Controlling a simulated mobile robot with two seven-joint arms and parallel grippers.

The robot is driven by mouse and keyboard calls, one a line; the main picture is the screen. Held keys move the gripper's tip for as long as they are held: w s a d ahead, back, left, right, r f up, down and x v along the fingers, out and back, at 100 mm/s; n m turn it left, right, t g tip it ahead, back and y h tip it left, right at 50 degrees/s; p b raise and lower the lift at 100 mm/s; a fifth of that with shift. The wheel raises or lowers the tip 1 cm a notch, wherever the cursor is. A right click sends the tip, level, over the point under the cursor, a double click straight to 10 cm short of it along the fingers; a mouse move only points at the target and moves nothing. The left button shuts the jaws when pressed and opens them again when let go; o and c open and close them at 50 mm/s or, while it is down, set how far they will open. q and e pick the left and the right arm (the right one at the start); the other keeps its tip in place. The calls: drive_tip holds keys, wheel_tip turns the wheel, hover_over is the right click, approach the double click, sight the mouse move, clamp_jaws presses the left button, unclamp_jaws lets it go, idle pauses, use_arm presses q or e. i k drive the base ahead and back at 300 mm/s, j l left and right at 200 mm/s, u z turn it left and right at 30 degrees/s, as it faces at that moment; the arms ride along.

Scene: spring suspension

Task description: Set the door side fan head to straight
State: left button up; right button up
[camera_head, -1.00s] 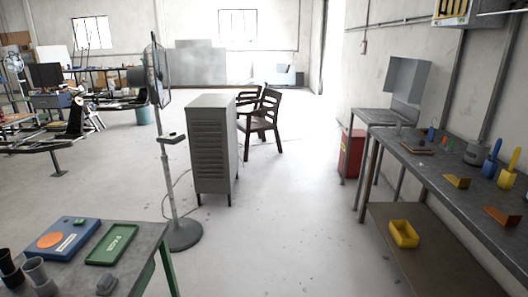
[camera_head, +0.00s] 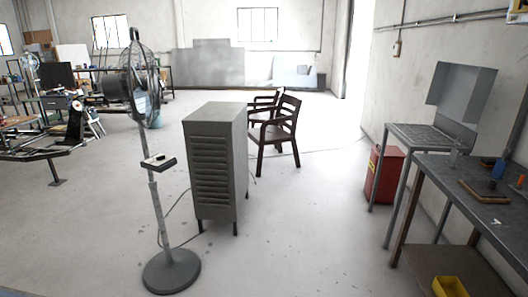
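A standing pedestal fan (camera_head: 160,205) is left of centre, on a round grey base on the floor. Its caged fan head (camera_head: 140,82) sits at the top of the pole and appears turned to the right, with its motor housing on the left. A small control box is fixed partway up the pole. A second, smaller fan (camera_head: 31,72) stands far off at the left edge; its head angle is too small to tell. Neither of my grippers is in view.
A grey louvred cabinet (camera_head: 215,165) stands just right of the fan, with wooden chairs (camera_head: 279,132) behind it. A metal workbench (camera_head: 455,190) and red bin (camera_head: 384,173) line the right. A cable lies behind the pole. Floor between is open.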

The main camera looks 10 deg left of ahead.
sight(132, 80)
drive_tip(key=i, duration=1.45)
drive_tip(key=i+u, duration=0.35)
drive_tip(key=i, duration=0.35)
drive_tip(key=i+l+u, duration=0.2)
drive_tip(key=i+u, duration=0.15)
drive_tip(key=i, duration=0.35)
